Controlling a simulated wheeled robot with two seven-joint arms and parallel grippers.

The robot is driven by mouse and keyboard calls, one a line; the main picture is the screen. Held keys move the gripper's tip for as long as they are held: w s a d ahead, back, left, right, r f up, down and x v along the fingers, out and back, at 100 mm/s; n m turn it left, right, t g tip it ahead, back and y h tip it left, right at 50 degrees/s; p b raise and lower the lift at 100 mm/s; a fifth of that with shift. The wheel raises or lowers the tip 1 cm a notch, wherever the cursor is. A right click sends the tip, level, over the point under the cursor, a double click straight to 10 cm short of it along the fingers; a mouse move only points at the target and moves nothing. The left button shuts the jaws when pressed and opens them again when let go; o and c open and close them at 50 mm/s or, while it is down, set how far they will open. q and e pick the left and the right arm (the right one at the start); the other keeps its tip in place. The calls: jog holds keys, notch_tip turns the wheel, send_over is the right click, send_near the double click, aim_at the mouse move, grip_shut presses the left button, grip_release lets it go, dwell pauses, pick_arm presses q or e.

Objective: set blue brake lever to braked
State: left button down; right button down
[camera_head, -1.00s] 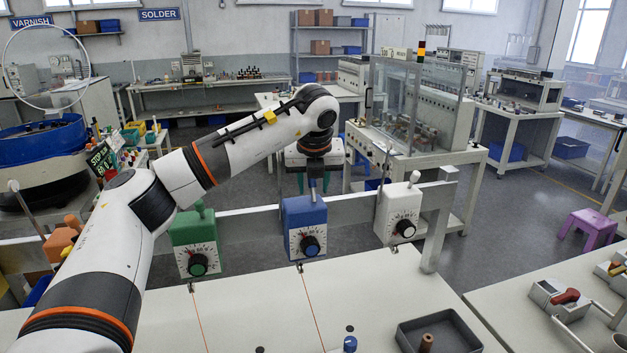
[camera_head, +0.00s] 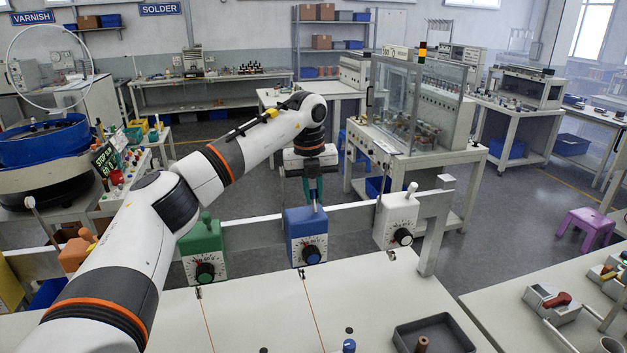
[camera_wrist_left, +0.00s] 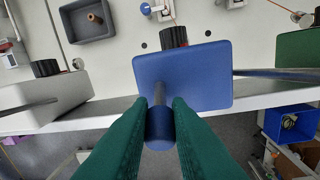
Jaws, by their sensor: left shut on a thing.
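The blue brake box (camera_head: 306,240) with a black-and-blue dial is on the grey rail in the middle of the head view. My left gripper (camera_head: 314,190) is above and behind the box, coming down from the arm. In the left wrist view its two teal fingers (camera_wrist_left: 160,115) are shut on the blue lever's knob (camera_wrist_left: 159,130). The lever's grey shaft (camera_wrist_left: 159,94) runs from the blue box (camera_wrist_left: 190,78) to this knob. The fingers hide part of the lever in the head view, so its exact tilt is hard to tell. My right gripper is not in view.
A green lever box (camera_head: 203,245) is left of the blue one and a white lever box (camera_head: 396,225) is to the right, on the same rail (camera_head: 345,218). An orange box (camera_head: 75,255) is at far left. A grey tray (camera_head: 445,330) is on the front table.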

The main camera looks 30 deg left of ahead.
aim_at(309, 207)
pick_arm(q)
jog(key=shift+a+f, duration=0.1)
jog(key=c, duration=1.6)
grip_release()
jog(key=shift+c, duration=0.2)
jog(key=o, duration=0.3)
jog(key=shift+w+a+f, duration=0.1)
jog(key=shift+w+f, duration=0.05)
jog(key=shift+w, duration=0.05)
jog(key=shift+w+a+f, duration=0.15)
jog(key=shift+w, duration=0.15)
jog(key=shift+s+r, duration=0.15)
jog(key=shift+r, duration=0.1)
notch_tip(309, 207, up, 11)
jog(key=b, duration=0.2)
jog(key=shift+s+a+r+b, duration=0.2)
jog(key=shift+s+a+b, duration=0.1)
